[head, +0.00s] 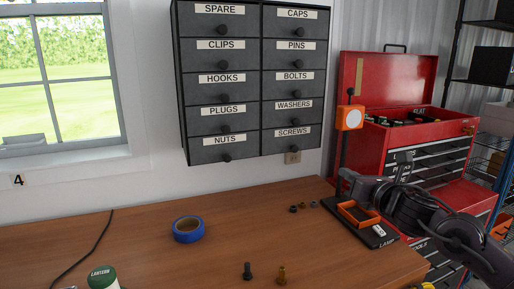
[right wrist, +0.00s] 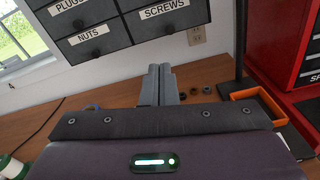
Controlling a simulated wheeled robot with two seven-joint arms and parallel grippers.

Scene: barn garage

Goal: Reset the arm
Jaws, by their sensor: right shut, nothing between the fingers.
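My right arm comes in from the right in the head view, in front of the red tool chest. My right gripper (head: 402,160) is raised above the right end of the workbench. In the right wrist view its two grey fingers (right wrist: 159,84) are together, with nothing between them. The fingers point toward the wall below the drawer cabinet. My left gripper is not in view.
A drawer cabinet (head: 222,86) hangs above. A red tool chest (head: 395,85) stands right.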

